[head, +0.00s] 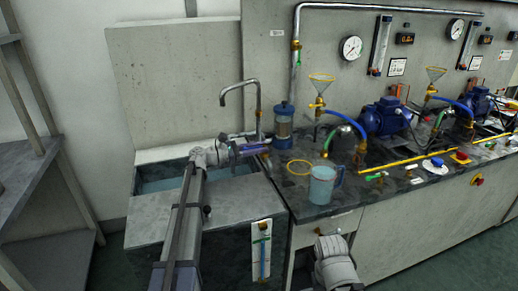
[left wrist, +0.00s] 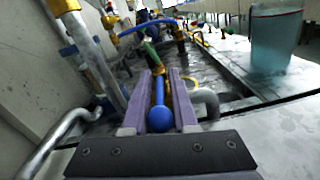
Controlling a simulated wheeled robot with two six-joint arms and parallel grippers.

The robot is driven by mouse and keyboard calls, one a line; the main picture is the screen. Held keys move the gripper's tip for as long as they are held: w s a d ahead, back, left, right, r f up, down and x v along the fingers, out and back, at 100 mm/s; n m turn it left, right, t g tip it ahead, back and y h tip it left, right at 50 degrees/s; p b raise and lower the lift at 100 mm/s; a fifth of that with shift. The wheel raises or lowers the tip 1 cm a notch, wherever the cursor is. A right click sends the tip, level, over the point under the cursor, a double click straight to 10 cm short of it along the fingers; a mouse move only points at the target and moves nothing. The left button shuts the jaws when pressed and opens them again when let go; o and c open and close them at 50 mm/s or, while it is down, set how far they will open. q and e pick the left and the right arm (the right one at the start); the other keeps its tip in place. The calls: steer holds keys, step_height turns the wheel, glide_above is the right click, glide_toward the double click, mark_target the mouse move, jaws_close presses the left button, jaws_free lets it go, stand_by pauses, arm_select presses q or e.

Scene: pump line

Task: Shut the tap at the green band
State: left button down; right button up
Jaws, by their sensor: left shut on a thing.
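My left gripper (head: 245,149) reaches over the sink to the left end of the bench in the head view. In the left wrist view its two purple fingers (left wrist: 158,100) are shut on a blue tap lever (left wrist: 160,118) with a round ball end, which lies between them and points towards the camera. A yellow brass fitting (left wrist: 158,70) shows at the lever's far end, with a green part (left wrist: 152,54) just beyond it. I cannot tell whether this green part is the band or a hose. My right gripper is not in view.
A curved sink spout (head: 240,88) stands behind my left gripper. A blue-tinted jug (head: 322,185) and a yellow ring (head: 299,167) are on the bench to the right. Blue pumps (head: 384,117), hoses and funnels fill the bench further right. A shelf rack (head: 40,170) stands at far left.

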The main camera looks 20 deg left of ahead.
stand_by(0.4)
arm_select(q)
steer(key=c, duration=0.9)
jaws_free()
steer(key=shift+a, duration=0.1)
steer(key=v, duration=0.7)
steer(key=shift+s+a, duration=0.2)
steer(key=shift+a, duration=0.05)
